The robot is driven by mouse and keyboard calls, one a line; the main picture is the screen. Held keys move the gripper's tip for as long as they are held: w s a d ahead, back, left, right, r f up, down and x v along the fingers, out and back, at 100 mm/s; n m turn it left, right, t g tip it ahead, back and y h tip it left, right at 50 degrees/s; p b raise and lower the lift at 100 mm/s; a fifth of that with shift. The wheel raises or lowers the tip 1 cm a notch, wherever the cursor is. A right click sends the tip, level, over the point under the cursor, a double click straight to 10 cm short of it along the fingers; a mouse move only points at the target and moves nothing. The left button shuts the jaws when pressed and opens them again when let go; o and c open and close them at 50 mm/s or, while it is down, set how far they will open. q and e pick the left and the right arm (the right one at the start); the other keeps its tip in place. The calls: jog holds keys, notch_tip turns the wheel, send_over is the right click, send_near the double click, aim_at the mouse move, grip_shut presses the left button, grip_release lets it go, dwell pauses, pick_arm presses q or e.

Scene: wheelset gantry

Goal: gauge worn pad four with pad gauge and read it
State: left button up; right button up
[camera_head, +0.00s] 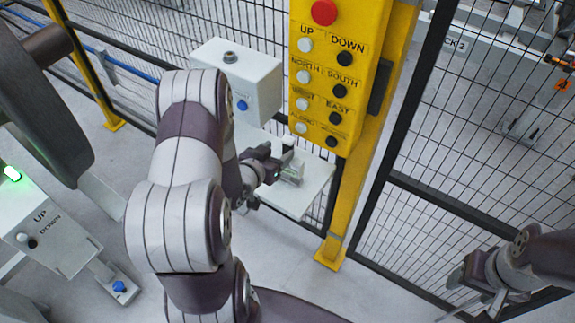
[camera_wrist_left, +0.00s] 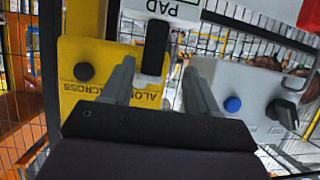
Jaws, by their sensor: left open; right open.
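My left gripper (camera_head: 280,163) is open over a white shelf (camera_head: 312,186) beside the yellow post. In the left wrist view its two fingers (camera_wrist_left: 158,85) stand apart. A black upright grip (camera_wrist_left: 156,47) shows between and beyond them, below a white plate lettered PAD (camera_wrist_left: 166,8); this looks like the pad gauge, and I cannot tell whether the fingers touch it. A small greyish block (camera_head: 292,170) shows by the fingers in the head view, partly hidden. My right gripper (camera_head: 474,288) is open and empty at the lower right. I cannot make out worn pad four or a gauge reading.
A yellow button panel (camera_head: 335,75) with a red stop button stands just beyond my left gripper. A grey box (camera_head: 245,80) with a blue button is beside it. Black mesh fence (camera_head: 440,140) runs behind. A control box (camera_head: 45,235) and dark wheel (camera_head: 45,105) are at left.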

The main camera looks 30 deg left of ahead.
aim_at(287, 147)
pick_arm(q)
jog(key=w, duration=0.2)
jog(key=w+d+f+p, duration=0.1)
jog(key=w, duration=0.1)
jog(key=shift+w+d, duration=0.15)
jog(key=shift+w, duration=0.2)
jog(key=shift+w+a+f, duration=0.2)
jog(key=shift+w+f, duration=0.05)
jog(key=shift+a, duration=0.1)
jog(key=shift+c, duration=0.6)
jog(key=shift+s+r, duration=0.1)
grip_shut()
